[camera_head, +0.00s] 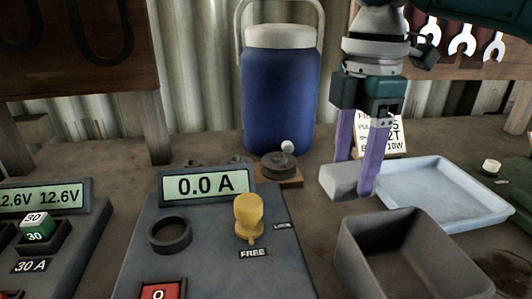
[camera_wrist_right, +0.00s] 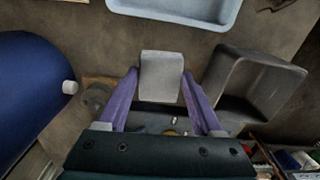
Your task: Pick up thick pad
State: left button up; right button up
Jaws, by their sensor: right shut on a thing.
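The thick pad (camera_head: 340,181) is a pale grey block. It sits between the purple fingers of my right gripper (camera_head: 355,180), just left of the light blue tray. In the right wrist view the pad (camera_wrist_right: 161,76) fills the space between the two fingertips, and the gripper (camera_wrist_right: 160,90) is shut on it. The pad is low, at about table height; I cannot tell whether it still touches the table. One finger hides part of its right side in the head view. My left gripper is not in view.
The light blue tray (camera_head: 440,187) lies right of the pad, and an empty dark grey bin (camera_head: 409,270) stands in front. A blue cooler (camera_head: 281,95) stands behind. A panel with a yellow knob (camera_head: 248,217) is at front left, near a dark round weight (camera_head: 279,166).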

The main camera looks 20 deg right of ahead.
aim_at(352, 170)
notch_tip(352, 170, up, 16)
jog(key=p, duration=0.3)
